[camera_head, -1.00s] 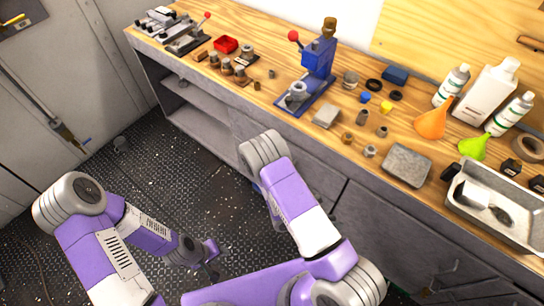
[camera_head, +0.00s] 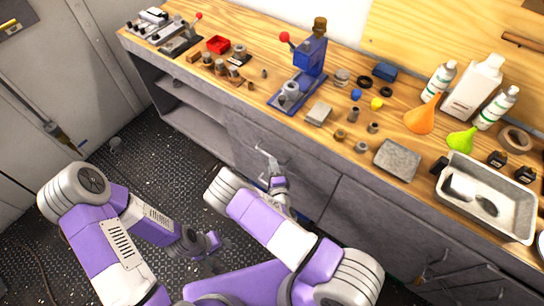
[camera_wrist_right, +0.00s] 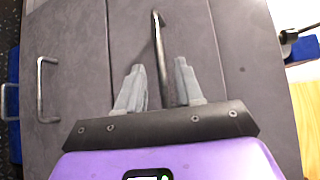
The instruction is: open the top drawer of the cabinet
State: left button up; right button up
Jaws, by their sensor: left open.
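The grey cabinet (camera_head: 325,172) runs under the wooden worktop, and its drawer fronts look shut. The top drawer's bar handle (camera_wrist_right: 156,40) shows in the right wrist view, on the front nearest the worktop; it also shows in the head view (camera_head: 268,158). My right gripper (camera_wrist_right: 160,72) is open, with one finger on each side of this handle and gaps visible; whether either finger touches it I cannot tell. In the head view my right gripper (camera_head: 276,180) is at the cabinet face. My left gripper (camera_head: 211,243) is open and empty above the floor, away from the cabinet.
A lower handle (camera_wrist_right: 41,90) lies left of my right gripper in the wrist view. The worktop holds a blue press (camera_head: 308,62), a grey tray (camera_head: 490,215), bottles and small parts. Open shelves (camera_head: 185,100) are at the left. Dark deck floor lies in front.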

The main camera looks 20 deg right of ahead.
jog(key=w, duration=0.3)
jog(key=w+b, duration=0.1)
jog(key=w, duration=0.1)
jog(key=shift+w+d+f, duration=0.2)
jog(key=shift+d+f, duration=0.15)
jog(key=shift+f, duration=0.05)
grip_shut()
